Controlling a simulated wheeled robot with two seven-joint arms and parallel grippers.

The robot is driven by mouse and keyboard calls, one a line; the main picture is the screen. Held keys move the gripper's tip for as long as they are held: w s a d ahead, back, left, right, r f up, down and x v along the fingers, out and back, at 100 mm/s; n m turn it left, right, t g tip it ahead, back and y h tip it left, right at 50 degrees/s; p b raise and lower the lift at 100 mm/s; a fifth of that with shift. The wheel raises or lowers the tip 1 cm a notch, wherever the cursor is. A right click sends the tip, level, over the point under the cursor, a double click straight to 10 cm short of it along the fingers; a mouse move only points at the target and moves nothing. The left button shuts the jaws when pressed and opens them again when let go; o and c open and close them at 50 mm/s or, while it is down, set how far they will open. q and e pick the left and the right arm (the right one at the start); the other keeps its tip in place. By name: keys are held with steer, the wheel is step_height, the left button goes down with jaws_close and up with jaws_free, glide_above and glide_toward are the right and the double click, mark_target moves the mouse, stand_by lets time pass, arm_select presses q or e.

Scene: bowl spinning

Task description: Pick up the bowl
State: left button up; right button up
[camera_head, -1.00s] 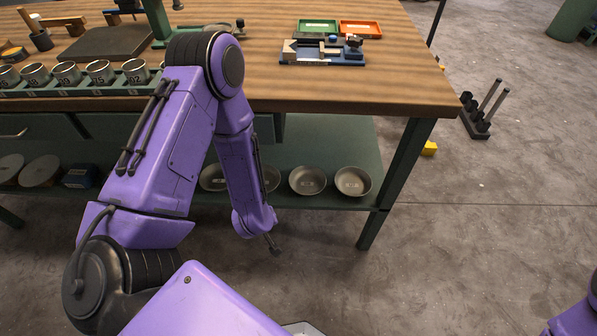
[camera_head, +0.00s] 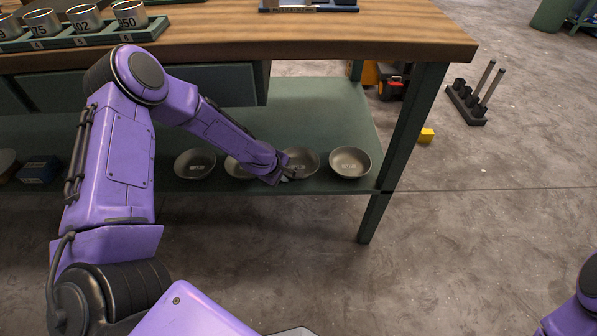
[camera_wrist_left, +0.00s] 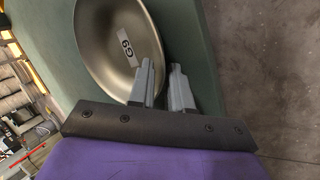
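Several grey-brown bowls stand in a row on the green lower shelf (camera_head: 310,105) of the bench: the far-left bowl (camera_head: 190,168), one partly behind my left arm (camera_head: 236,168), one at my gripper (camera_head: 305,158) and the right-hand one (camera_head: 350,162). My left gripper (camera_head: 292,177) is at the front rim of the third bowl from the left. In the left wrist view, my left gripper (camera_wrist_left: 161,82) has its fingers apart, one over the bowl's inside and one outside the rim. That bowl (camera_wrist_left: 112,70) has a label in its base. Whether the fingers touch it is unclear. My right gripper is out of view.
The wooden bench top (camera_head: 330,38) overhangs the shelf, with labelled cans in a green rack (camera_head: 85,38) on it. A green bench leg (camera_head: 408,125) stands right of the bowls. The floor (camera_head: 480,230) in front is clear.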

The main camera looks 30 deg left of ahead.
arm_select(q)
jaws_close()
steer(key=shift+r, duration=0.15)
step_height(320, 180, up, 4)
steer(key=shift+f+p, duration=0.1)
steer(key=shift+p, duration=1.1)
steer(key=s+r+p, duration=0.4)
steer(key=s+r, duration=0.5)
steer(key=s, duration=0.5)
steer(key=shift+a+p, duration=0.25)
steer(key=shift+p, duration=0.1)
